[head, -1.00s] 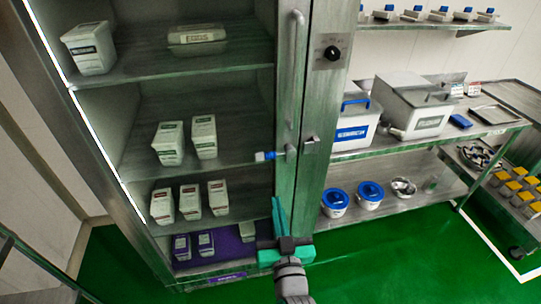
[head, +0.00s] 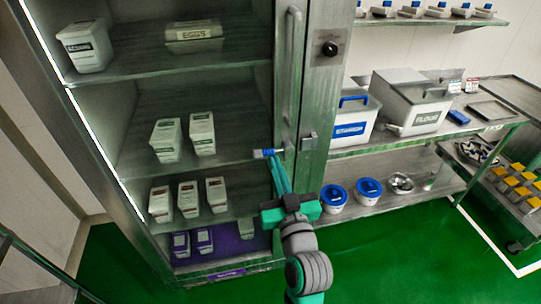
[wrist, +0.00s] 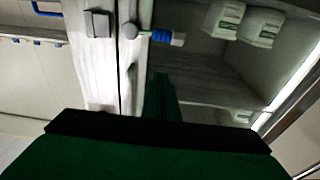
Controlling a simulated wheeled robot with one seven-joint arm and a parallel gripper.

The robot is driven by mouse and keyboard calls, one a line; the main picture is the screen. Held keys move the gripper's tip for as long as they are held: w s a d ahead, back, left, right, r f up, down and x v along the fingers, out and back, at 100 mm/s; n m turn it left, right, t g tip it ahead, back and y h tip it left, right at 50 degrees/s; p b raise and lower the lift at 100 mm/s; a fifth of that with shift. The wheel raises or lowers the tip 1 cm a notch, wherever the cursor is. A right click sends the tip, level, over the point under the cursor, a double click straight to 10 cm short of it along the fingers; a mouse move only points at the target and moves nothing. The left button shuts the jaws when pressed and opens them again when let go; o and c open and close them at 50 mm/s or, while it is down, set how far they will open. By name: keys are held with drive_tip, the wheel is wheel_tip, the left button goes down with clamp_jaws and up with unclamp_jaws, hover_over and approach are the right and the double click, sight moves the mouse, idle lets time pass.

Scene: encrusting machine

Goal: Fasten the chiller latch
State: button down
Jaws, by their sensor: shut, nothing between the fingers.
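The chiller (head: 230,262) is a tall steel cabinet with a glass-fronted door and a vertical handle (head: 289,70). The latch lever (head: 268,153) has a blue grip and points left from its round pivot at the door's right edge. In the wrist view the blue grip (wrist: 167,38) points right of the pivot, and the square catch (wrist: 97,23) sits on the frame beside it. My gripper (head: 279,172) is shut and empty, its teal fingers pointing up just below the lever. In the wrist view the fingers (wrist: 161,95) stand below the grip, with a visible gap.
White cartons (head: 167,140) and tubs stand on the chiller shelves. To the right, a steel table (head: 395,190) holds large white bins (head: 412,100) above and blue-lidded buckets (head: 335,196) below. Green floor in front is clear.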

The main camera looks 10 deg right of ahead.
drive_tip(key=r, duration=0.1)
hover_over(268, 153)
drive_tip(key=shift+s+f, duration=0.35)
drive_tip(key=shift+f, duration=0.55)
drive_tip(key=shift+s+f, duration=0.35)
drive_tip(key=shift+f, duration=0.55)
drive_tip(key=shift+a, duration=0.1)
